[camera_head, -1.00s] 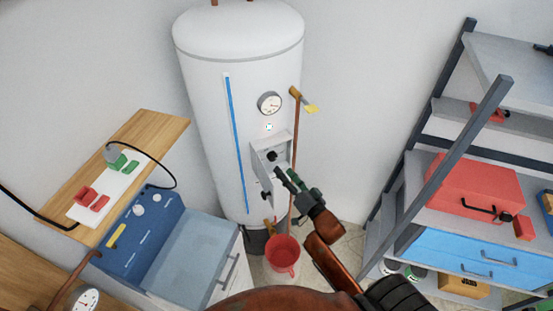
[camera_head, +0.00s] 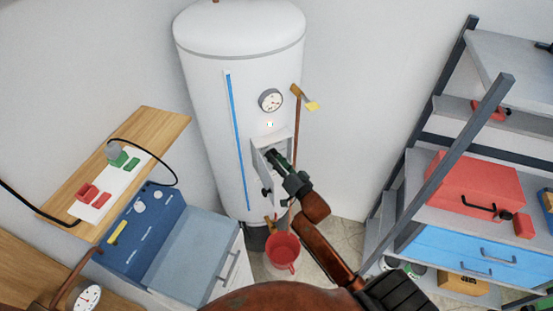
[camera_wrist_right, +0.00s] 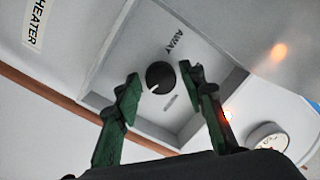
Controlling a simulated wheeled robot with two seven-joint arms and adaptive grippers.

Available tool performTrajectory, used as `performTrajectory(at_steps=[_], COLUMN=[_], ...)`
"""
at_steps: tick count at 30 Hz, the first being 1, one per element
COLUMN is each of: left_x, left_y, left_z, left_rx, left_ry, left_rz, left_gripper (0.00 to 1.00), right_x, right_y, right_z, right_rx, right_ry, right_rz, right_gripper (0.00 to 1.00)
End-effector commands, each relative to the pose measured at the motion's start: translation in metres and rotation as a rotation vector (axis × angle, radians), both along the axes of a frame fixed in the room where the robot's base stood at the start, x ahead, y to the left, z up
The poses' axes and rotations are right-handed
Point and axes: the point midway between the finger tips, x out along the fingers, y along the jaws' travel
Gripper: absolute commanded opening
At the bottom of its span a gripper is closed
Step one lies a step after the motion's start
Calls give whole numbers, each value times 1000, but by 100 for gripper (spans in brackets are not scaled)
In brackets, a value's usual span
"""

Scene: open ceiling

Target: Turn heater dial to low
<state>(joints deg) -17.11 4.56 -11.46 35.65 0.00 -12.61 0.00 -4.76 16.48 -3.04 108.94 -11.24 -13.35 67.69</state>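The heater (camera_head: 240,90) is a tall white tank with a blue stripe. My right gripper (camera_head: 274,158) is at the box and hides the dial in the head view. In the wrist view its green fingers (camera_wrist_right: 161,84) are apart, one on either side of the dial, with gaps visible. My left gripper is not in view.
A gauge (camera_head: 270,100) and a yellow-handled valve (camera_head: 311,105) are above and right of the box. A red bucket (camera_head: 283,252) stands below. A blue-and-grey washer (camera_head: 190,258) is left; a shelf rack (camera_head: 440,160) is right.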

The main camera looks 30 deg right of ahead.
Motion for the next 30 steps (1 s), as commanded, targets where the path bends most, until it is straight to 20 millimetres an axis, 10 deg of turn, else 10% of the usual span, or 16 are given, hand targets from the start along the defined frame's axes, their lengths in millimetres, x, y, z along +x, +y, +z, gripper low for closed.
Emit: performTrajectory(at_steps=[14, 30], left_x=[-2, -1], left_y=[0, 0], left_z=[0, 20], left_rx=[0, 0], left_ry=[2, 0], left_rz=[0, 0], left_gripper=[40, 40], right_x=[0, 0], right_y=[0, -1], right_z=[0, 3], right_rx=[0, -176], right_ry=[1, 15], right_rz=[-1, -1], right_gripper=[3, 3])
